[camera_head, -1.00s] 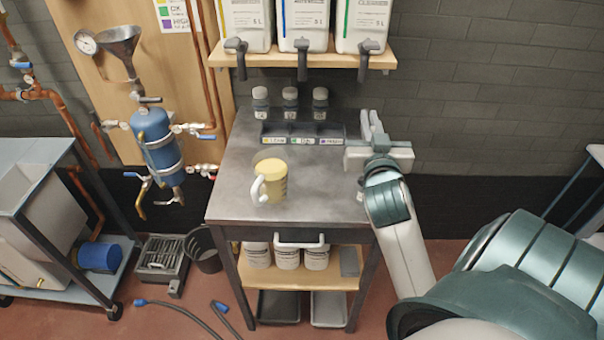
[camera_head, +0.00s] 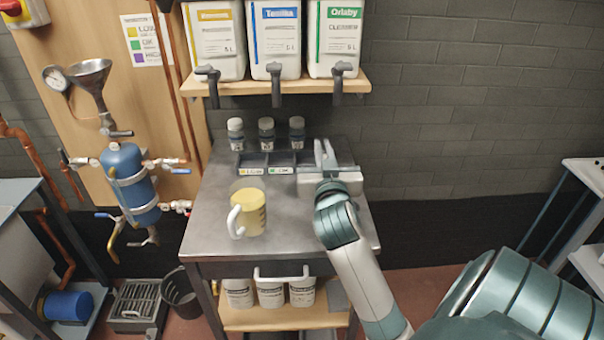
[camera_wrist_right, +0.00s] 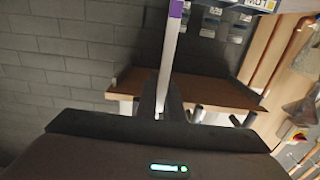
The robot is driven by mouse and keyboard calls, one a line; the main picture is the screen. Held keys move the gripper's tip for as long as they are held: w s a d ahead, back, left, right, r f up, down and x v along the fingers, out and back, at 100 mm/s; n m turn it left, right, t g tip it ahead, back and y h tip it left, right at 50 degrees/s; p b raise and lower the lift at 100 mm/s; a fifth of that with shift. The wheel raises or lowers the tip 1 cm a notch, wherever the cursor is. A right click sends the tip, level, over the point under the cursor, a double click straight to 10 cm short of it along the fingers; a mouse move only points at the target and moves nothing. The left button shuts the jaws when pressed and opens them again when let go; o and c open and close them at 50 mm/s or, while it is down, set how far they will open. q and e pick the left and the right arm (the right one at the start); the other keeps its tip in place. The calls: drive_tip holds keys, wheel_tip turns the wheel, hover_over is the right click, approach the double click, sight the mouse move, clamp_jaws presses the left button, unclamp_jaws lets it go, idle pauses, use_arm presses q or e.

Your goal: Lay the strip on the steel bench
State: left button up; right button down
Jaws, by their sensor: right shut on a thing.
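The steel bench (camera_head: 290,228) stands in the middle of the head view, its grey top partly bare. My right gripper (camera_head: 325,155) is above the back right part of the bench, in front of the right end of the labelled compartment tray. In the right wrist view, my right gripper (camera_wrist_right: 167,108) is shut on the strip (camera_wrist_right: 171,60), a narrow pale strip with a purple patch near its upper end. I cannot make out the strip in the head view. My left gripper is not in view.
A yellow jug (camera_head: 250,211) stands on the left of the bench top. A dark compartment tray (camera_head: 270,165) lies at the back, with small bottles (camera_head: 266,133) behind it. The wooden shelf (camera_head: 290,84) with large canisters overhangs the back. The bench's front middle is clear.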

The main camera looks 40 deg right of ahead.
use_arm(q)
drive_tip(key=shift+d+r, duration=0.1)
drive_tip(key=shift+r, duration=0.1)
use_arm(e)
drive_tip(key=w+a+f, duration=0.1)
drive_tip(key=w+f, duration=0.2)
drive_tip(key=w, duration=0.2)
drive_tip(key=shift+w+a+f, duration=0.15)
drive_tip(key=shift+w+a, duration=0.1)
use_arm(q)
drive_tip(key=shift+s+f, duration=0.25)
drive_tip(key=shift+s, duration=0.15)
use_arm(e)
wheel_tip(320, 180, down, 4)
